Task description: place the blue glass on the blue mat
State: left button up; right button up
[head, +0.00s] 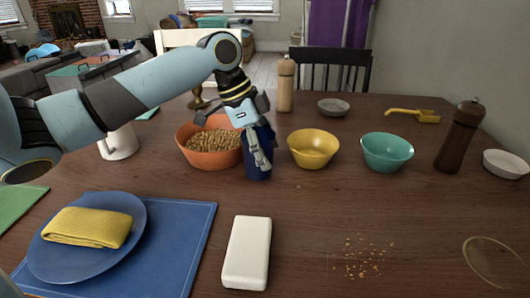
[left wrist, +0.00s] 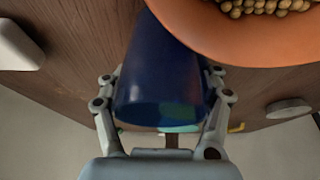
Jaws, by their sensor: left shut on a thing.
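The blue glass (head: 257,165) is dark blue and stands upright in the head view, at the middle of the table, just right of the orange bowl. My left gripper (head: 258,148) is shut on it, with fingers along its sides. In the left wrist view the blue glass (left wrist: 160,85) fills the space between the fingers of my left gripper (left wrist: 162,108). I cannot tell whether its base touches the table. The blue mat (head: 190,240) lies at the front left, partly covered by a blue plate (head: 52,262) with a folded yellow cloth (head: 88,228). My right gripper is not in view.
The orange bowl (head: 190,157) of chickpea-like bits is close beside the glass. A yellow bowl (head: 314,148) and a teal bowl (head: 387,152) stand to the right. A white block (head: 247,252) lies right of the mat. A white mug (head: 118,143) is behind my left arm.

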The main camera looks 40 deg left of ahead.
pick_arm(q)
jog(key=o, duration=1.4)
jog(key=shift+o, duration=0.2)
